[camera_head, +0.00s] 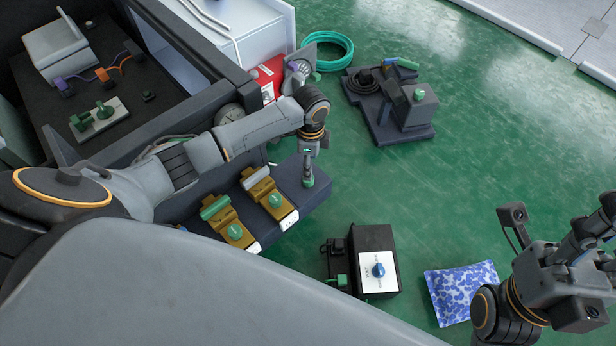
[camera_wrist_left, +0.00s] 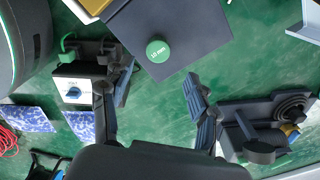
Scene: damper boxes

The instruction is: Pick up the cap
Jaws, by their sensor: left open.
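A round green cap (camera_wrist_left: 157,50) marked like "10 mm" sits near the corner of a dark platform (camera_wrist_left: 190,30) in the left wrist view. In the head view a green cap (camera_head: 308,182) shows just below my left gripper (camera_head: 308,168), at the right end of the dark platform (camera_head: 318,196). In the left wrist view my left gripper (camera_wrist_left: 155,112) has its two fingers spread apart with nothing between them. The cap is beyond the fingertips, apart from them. My right gripper (camera_head: 590,250) is at the lower right, away from the cap; its finger opening is unclear.
Two yellow damper units (camera_head: 228,222) (camera_head: 270,198) with green knobs stand left of the cap. A black box with a blue knob (camera_head: 379,270) is in front. A blue-white patterned packet (camera_head: 461,290) and a grey device (camera_head: 415,105) lie on the green floor.

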